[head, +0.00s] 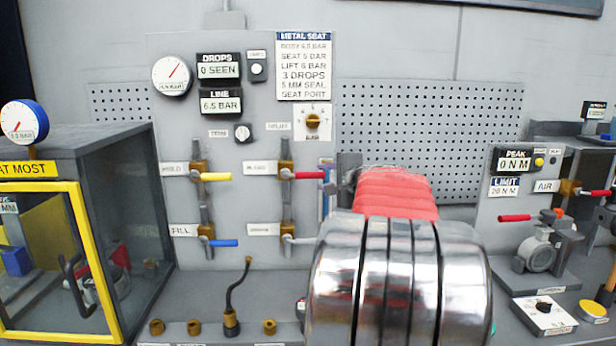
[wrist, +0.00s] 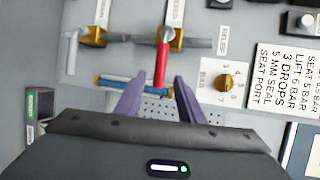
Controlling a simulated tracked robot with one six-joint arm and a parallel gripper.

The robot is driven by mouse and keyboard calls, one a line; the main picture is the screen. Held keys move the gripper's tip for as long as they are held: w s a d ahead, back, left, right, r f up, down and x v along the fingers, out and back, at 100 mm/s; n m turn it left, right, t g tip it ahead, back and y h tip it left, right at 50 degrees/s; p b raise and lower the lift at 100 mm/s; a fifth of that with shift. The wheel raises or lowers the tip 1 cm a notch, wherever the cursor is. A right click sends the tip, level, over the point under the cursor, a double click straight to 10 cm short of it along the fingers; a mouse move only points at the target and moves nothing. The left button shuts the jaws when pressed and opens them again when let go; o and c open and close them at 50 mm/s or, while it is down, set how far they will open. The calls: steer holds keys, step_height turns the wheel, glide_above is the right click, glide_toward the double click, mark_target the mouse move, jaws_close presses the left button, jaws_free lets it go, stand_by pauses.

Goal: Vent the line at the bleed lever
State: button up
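The red lever (head: 308,175) sits on a brass valve (head: 285,172) in the right column of the panel; I take it for the bleed lever, though its label is blurred. It points right, across the vertical pipe. In the wrist view the red lever (wrist: 161,62) reaches toward my gripper (wrist: 160,84). My gripper is open, with its two purple fingers apart on either side of the lever's free end. Whether they touch it I cannot tell. In the head view my arm hides most of the gripper. The line display (head: 221,103) reads 6.5 BAR.
A yellow lever (head: 216,177), a blue lever (head: 222,243) and a grey lever (head: 302,240) are on nearby valves. A brass knob (wrist: 227,82) is right of the fingers in the wrist view. A blue-and-tan tube (wrist: 112,84) runs close beside the left finger.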

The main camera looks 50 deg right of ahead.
mark_target(308, 176)
steer(key=x, duration=1.1)
steer(key=shift+w+d, duration=0.15)
steer(key=shift+w, duration=0.05)
steer(key=shift+f, duration=0.1)
jaws_close()
stand_by(0.4)
